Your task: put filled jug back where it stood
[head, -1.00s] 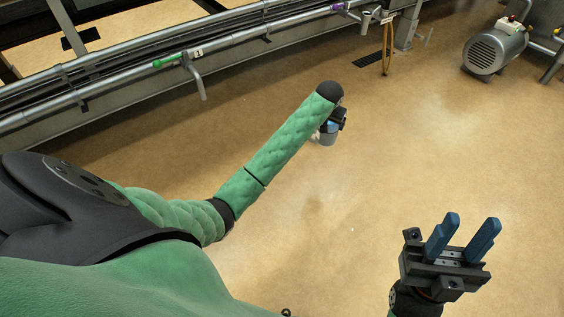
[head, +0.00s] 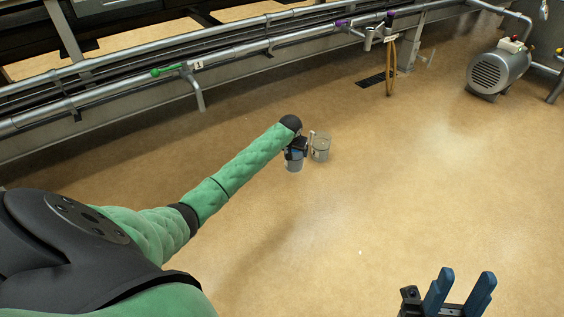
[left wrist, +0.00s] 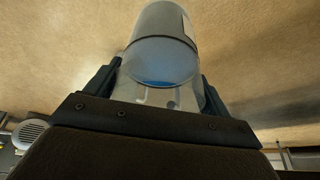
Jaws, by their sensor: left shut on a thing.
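In the head view my left gripper (head: 296,152) is at the end of the outstretched arm, over the floor near the middle. It is shut on a jug (head: 293,166), which shows partly below it. The left wrist view shows the held jug (left wrist: 160,35), a clear cylinder with a blue patch near its lower end, between the two dark fingers. My right gripper (head: 459,289) is open and empty at the bottom right, partly cut off.
A pipe rail with a green-handled tap (head: 168,70) marked 1 and a purple-handled tap (head: 345,22) runs across the back. A grey motor (head: 498,70) stands at the back right. The middle floor is clear.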

